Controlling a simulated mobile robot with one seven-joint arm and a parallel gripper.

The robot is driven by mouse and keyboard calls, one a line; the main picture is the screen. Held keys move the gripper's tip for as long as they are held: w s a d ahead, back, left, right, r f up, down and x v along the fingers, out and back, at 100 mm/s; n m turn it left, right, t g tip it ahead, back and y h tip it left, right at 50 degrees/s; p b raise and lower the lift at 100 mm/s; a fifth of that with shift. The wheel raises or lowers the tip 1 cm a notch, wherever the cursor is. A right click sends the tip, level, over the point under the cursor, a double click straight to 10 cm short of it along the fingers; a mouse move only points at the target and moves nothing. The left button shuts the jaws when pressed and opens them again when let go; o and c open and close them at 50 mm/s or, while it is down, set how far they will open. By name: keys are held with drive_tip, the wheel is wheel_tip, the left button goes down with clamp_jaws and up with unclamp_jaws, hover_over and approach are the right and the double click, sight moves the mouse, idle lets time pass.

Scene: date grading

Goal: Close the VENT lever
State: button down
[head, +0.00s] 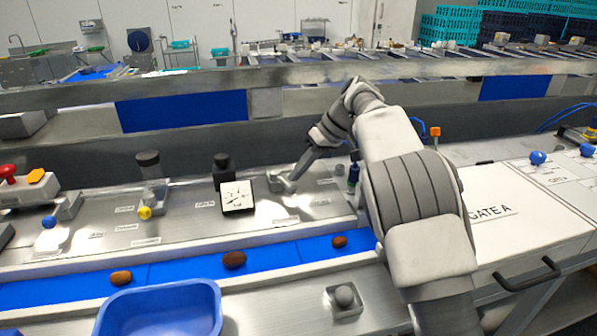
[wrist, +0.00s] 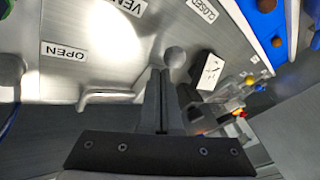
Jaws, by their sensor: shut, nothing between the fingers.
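My gripper (wrist: 160,76) is shut and empty, pointing down over the metal panel. In the head view my gripper (head: 294,177) is low beside a small metal fitting (head: 277,184). In the wrist view a round grey knob (wrist: 174,57), seemingly the VENT lever's, is just beyond the fingertips; I cannot tell whether they touch. The VENT label (wrist: 122,5) is cut off at the top edge. The OPEN label (wrist: 65,51) is on the left and the CLOSED label (wrist: 203,9) at the upper right. The knob is nearer CLOSED than OPEN. The lever's pivot is not clear.
A bent metal bar (wrist: 108,96) lies left of my fingers. A white dial display (head: 237,196) stands left of my gripper, and a dark bottle (head: 353,177) right of it. A blue belt (head: 190,266) with several dates runs in front.

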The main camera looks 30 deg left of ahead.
drive_tip(key=shift+f+b, duration=0.1)
drive_tip(key=shift+b, duration=0.25)
drive_tip(key=shift+s+f+m+b, duration=0.15)
drive_tip(key=shift+m+b, duration=0.15)
drive_tip(key=shift+b, duration=0.2)
drive_tip(key=shift+s+a+m+t+b, duration=0.1)
drive_tip(key=shift+s+m+t+b, duration=0.35)
drive_tip(key=shift+b, duration=0.7)
drive_tip(key=shift+s+m+t+y+b, duration=0.25)
drive_tip(key=shift+m+t+y+b, duration=0.1)
drive_tip(key=shift+m+b, duration=0.3)
drive_tip(key=shift+s+a, duration=0.25)
drive_tip(key=shift+s, duration=0.15)
drive_tip(key=p+v, duration=0.1)
drive_tip(key=v, duration=1.7)
drive_tip(key=shift+s+a+r, duration=0.2)
